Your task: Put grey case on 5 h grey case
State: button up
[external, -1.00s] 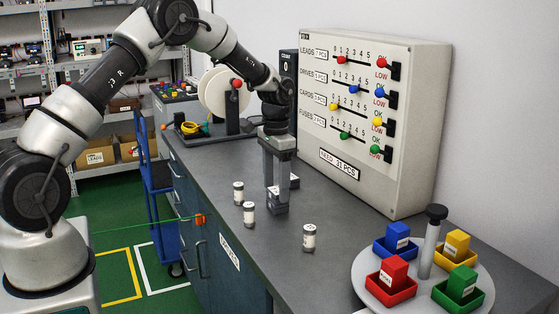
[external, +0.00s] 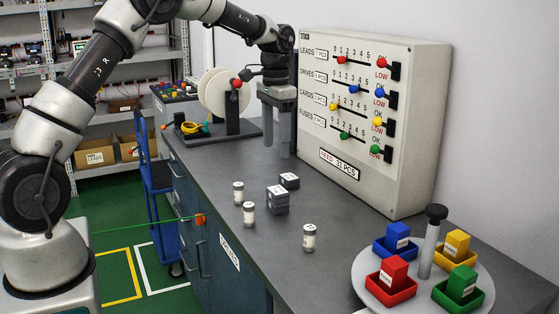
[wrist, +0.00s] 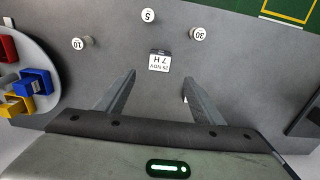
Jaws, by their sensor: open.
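Two dark grey cases form a stack on the bench in the external view, the upper grey case (external: 277,191) resting on the lower grey case (external: 278,207). In the wrist view the top face of the upper case (wrist: 160,61) carries a white label reading 7 H. The lower case's label is too small to read. Another grey case (external: 289,181) lies just behind the stack; in the wrist view it is mostly hidden by the right finger. My gripper (external: 276,150) is open and empty, above and behind the stack. Its fingers (wrist: 160,78) also show in the wrist view.
Three white-lidded jars stand near the stack: two at its left (external: 238,193) (external: 249,214) and one at its right front (external: 309,237). A round tray (external: 365,292) with coloured blocks is at the front right. A slider panel (external: 418,130) and a reel stand (external: 236,120) are behind.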

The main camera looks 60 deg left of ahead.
jog(key=s+d+r+t, duration=0.3)
jog(key=s+d+r, duration=0.7)
jog(key=d+r, duration=0.4)
jog(key=s+d+t, duration=0.1)
jog(key=s+d, duration=0.2)
jog(key=s, duration=0.3)
jog(key=s+d+f, duration=0.1)
jog(key=s+d, duration=0.2)
jog(key=s, duration=0.3)
jog(key=s+d+t, duration=0.1)
jog(key=s+d, duration=0.2)
jog(key=s, duration=0.4)
jog(key=shift+d+f+t, duration=0.15)
jog(key=shift+d+t, duration=0.1)
jog(key=shift+t, duration=0.05)
